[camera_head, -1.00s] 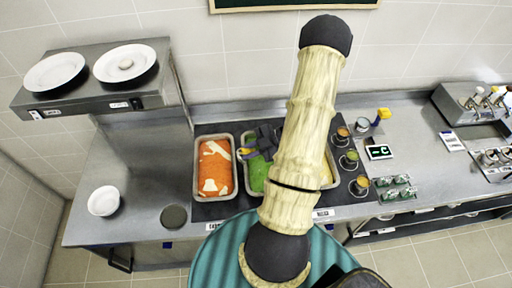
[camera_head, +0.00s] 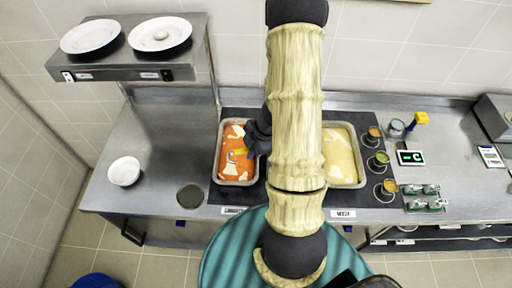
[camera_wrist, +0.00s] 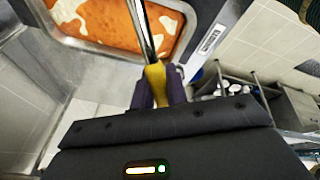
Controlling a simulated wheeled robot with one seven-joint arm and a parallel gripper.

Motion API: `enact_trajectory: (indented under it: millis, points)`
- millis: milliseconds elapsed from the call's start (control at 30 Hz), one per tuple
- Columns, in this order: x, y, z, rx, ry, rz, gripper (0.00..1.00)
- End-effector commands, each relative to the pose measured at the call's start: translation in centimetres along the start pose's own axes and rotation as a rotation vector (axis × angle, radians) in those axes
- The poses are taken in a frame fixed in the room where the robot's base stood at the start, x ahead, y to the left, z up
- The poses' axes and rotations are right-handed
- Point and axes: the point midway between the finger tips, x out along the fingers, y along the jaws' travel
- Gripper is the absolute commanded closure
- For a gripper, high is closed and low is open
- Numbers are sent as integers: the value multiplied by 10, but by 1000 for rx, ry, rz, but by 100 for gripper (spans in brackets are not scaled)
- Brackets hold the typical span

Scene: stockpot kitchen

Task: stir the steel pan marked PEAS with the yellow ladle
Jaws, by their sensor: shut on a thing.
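My gripper (camera_head: 249,147) is shut on the yellow handle of the ladle (camera_wrist: 155,84). In the wrist view the ladle's steel shaft runs from the jaws (camera_wrist: 158,92) across a pan of orange food with pale patches (camera_wrist: 118,22). In the head view the ladle (camera_head: 240,153) is over the right side of that orange pan (camera_head: 219,165). Whether its bowl touches the food is unclear. The green-filled pan seen earlier between the orange and yellow pans is hidden behind my arm now. No PEAS label is readable.
A pan of pale yellow food (camera_head: 342,155) is right of my arm. Small sauce pots (camera_head: 379,160) stand farther right. A white bowl (camera_head: 124,171) and a dark round disc (camera_head: 190,196) are on the left counter, under a shelf (camera_head: 120,66) with plates. The left counter is mostly clear.

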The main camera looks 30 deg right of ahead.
Motion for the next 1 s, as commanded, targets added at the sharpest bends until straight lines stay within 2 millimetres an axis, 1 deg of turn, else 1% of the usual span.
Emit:
enact_trajectory:
  millis: [400, 533, 800, 1000]
  points:
    - [39, -1, 0, -5, -262, -151, 100]
    - [48, -1, 1, -4, -331, -190, 100]
    - [63, -2, 2, -3, -428, -243, 100]
    - [71, -3, 5, -2, -483, -272, 100]
